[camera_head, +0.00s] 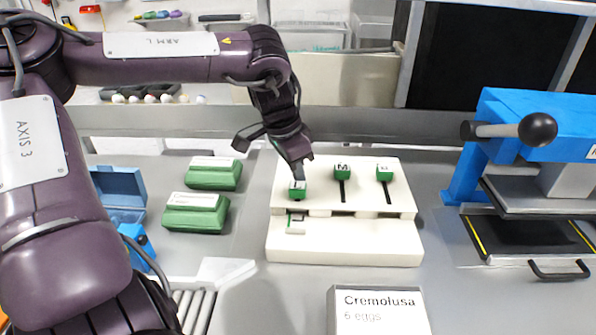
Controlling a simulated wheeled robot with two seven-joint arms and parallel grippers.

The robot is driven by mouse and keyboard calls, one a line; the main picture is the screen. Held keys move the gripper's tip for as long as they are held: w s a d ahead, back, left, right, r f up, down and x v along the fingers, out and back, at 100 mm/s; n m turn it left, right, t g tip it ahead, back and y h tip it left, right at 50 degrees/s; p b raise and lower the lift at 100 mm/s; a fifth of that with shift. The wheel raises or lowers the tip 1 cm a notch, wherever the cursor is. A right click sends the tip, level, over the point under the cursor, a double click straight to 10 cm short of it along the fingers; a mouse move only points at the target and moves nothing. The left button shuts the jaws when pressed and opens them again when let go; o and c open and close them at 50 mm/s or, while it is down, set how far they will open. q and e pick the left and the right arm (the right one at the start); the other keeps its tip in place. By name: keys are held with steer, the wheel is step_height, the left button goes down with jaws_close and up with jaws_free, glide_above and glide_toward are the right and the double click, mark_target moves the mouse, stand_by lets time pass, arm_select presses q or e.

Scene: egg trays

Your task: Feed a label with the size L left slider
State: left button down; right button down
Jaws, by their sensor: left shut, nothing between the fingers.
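A cream label dispenser (345,247) stands on the grey table with three green sliders. The left slider (298,191) sits lower on the board than the middle slider (342,172), marked M, and the right slider (385,172). The letter on the left slider is too small and covered to read. My left gripper (299,175) is shut, with its fingertips at the upper side of the left slider, seemingly touching it. A small whitish label (296,224) shows on the front ledge below the left slider. My right gripper is not in view.
Two green egg cartons (196,219) lie left of the dispenser. A blue press (500,150) with a black-knobbed lever stands at the right. A Cremolusa sign (378,312) stands in front. Blue items and a roller strip lie at the left.

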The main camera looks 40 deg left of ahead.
arm_select(q)
steer(key=shift+s+d, duration=0.45)
steer(key=shift+s, duration=0.1)
steer(key=shift+w+a+r+p, duration=0.1)
steer(key=shift+r+p, duration=0.45)
steer(key=p+v, duration=0.1)
steer(key=v, duration=0.1)
steer(key=w+p+v, duration=0.1)
steer(key=p+v, duration=0.2)
steer(key=shift+d+r+p, duration=0.25)
steer(key=shift+r+p, duration=0.15)
steer(key=shift+r, duration=0.15)
